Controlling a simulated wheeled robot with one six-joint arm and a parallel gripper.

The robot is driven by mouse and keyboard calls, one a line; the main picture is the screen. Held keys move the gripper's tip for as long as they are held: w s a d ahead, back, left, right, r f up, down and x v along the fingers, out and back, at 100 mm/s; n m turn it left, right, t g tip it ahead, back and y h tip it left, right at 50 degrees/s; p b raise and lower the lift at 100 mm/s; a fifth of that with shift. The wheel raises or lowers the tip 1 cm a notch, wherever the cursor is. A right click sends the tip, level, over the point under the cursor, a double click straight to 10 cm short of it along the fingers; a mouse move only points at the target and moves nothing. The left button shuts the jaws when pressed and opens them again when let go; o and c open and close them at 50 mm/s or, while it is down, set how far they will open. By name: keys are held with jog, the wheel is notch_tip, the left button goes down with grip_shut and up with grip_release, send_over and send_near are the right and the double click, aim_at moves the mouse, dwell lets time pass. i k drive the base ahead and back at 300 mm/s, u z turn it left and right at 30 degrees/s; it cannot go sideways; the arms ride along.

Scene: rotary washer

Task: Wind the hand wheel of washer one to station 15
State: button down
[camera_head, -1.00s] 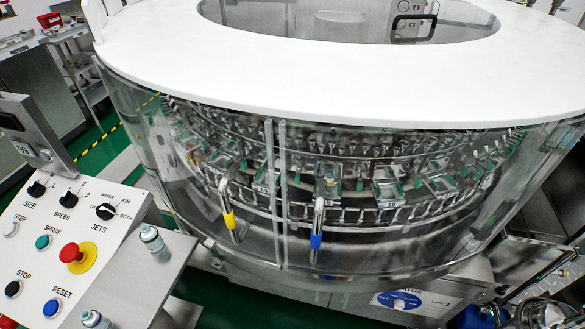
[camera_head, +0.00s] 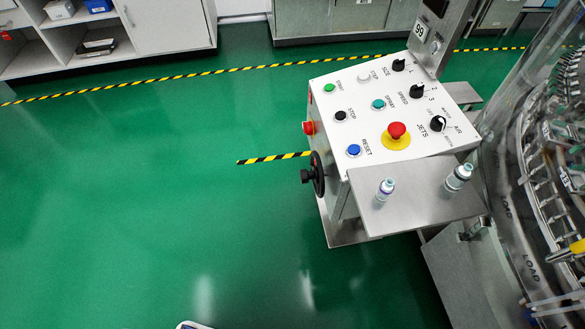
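The washer's control box (camera_head: 362,115) stands right of the middle, with its sloped white panel of knobs and buttons. A black hand wheel (camera_head: 318,175) with a crank knob sits on the box's left side, low down, seen nearly edge-on. A small display (camera_head: 420,30) on the post above the panel reads what looks like 99, seen at a slant. The washer's clear round drum (camera_head: 535,170) fills the right edge, with its racks partly in view. My gripper is not in view.
Two small vials (camera_head: 384,190) and (camera_head: 459,176) stand on the steel shelf (camera_head: 420,205) below the panel. Open green floor (camera_head: 150,200) lies to the left. Yellow-black tape (camera_head: 180,80) crosses it. White cabinets (camera_head: 170,25) stand at the back left.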

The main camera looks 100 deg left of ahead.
aim_at(317, 174)
jog(key=u, duration=4)
jog(key=k, duration=1.2)
jog(key=z, duration=0.8)
jog(key=i, duration=1)
jog(key=z, duration=1.55)
